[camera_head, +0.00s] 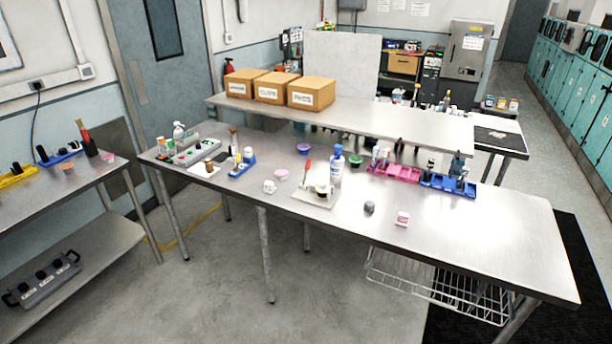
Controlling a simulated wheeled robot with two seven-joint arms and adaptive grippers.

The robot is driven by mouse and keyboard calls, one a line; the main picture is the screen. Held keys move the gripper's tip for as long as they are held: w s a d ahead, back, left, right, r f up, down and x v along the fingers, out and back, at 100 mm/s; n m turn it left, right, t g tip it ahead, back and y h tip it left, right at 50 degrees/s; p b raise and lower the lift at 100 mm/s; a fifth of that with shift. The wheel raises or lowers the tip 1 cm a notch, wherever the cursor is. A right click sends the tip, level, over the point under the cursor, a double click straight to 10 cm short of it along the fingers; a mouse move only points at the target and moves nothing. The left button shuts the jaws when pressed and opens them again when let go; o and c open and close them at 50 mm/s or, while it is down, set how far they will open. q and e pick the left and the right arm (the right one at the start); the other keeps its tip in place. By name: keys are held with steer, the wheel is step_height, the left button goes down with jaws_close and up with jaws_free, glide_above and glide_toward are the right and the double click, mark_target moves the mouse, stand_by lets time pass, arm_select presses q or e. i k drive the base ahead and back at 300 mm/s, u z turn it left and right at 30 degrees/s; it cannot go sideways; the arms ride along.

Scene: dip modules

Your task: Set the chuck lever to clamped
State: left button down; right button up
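No part clearly reads as the chuck lever at this size. A small red upright piece (308,166), possibly a lever handle, stands on or just behind a pale flat plate (314,199) near the middle of the long metal table. A small dark and greenish round piece (321,190) sits on that plate. Whether the red piece belongs to it, and which position it is set to, I cannot tell. A grey panel box (193,151) with green and red spots lies at the table's left end. Neither of my grippers is in view.
A white bottle with blue (337,165) stands close behind the plate. A white mug (269,187), a grey lump (369,207) and a pink box (402,218) are nearby. Pink (394,173) and blue (447,186) racks stand farther right. The table's right front (500,245) is clear.

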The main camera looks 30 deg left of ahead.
mark_target(308, 162)
steer(key=z, duration=0.6)
steer(key=i, duration=1.15)
steer(key=z, duration=0.25)
